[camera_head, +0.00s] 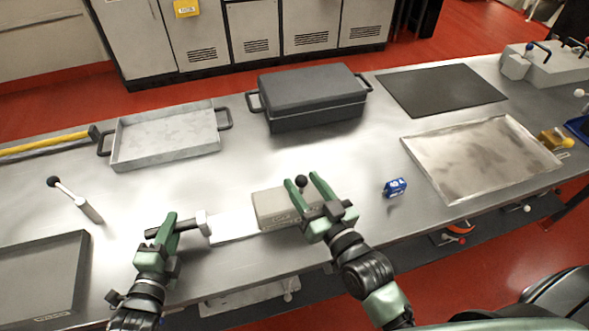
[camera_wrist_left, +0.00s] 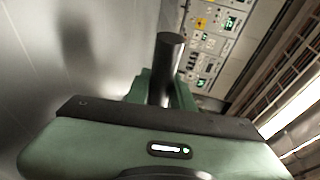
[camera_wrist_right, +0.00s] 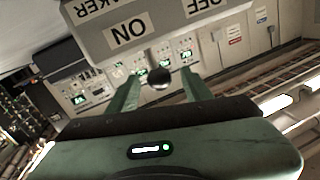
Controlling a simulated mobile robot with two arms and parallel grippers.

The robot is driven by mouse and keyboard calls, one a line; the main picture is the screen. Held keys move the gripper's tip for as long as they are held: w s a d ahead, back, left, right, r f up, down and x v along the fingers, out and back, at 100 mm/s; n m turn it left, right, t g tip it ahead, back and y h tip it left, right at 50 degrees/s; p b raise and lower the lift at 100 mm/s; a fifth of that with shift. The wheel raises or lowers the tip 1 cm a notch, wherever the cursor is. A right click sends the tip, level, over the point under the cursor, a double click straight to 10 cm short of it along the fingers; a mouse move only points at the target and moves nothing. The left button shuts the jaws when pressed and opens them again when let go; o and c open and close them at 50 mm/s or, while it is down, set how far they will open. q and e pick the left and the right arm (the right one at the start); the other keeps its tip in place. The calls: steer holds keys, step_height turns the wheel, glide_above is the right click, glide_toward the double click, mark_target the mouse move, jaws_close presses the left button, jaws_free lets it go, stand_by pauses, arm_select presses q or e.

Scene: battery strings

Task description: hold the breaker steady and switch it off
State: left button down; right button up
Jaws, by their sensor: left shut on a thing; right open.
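The breaker is a grey box (camera_head: 272,212) on a pale plate (camera_head: 233,227) near the table's front edge. Its lever ends in a dark ball knob (camera_head: 301,181), also seen in the right wrist view (camera_wrist_right: 158,79); its face (camera_wrist_right: 125,30) reads ON at left and OFF at right there. My right gripper (camera_head: 303,183) is open, its fingers on either side of the knob. My left gripper (camera_head: 166,228) is shut on a dark bar handle (camera_head: 153,233), a dark cylinder in the left wrist view (camera_wrist_left: 169,52). The handle joins a pale post (camera_head: 204,223) beside the plate.
A small blue device (camera_head: 395,187) lies right of the breaker. A lever with a dark knob (camera_head: 88,208) stands at left, above a grey tray (camera_head: 40,275). A metal tray (camera_head: 165,140), a dark case (camera_head: 312,97) and a shallow tray (camera_head: 480,160) lie farther back.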

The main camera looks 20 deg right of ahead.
steer(key=shift+w+a+f, duration=0.1)
steer(key=shift+w+a, duration=0.15)
steer(key=shift+w, duration=0.95)
steer(key=shift+w+a, duration=0.2)
steer(key=shift+w, duration=0.95)
jaws_close()
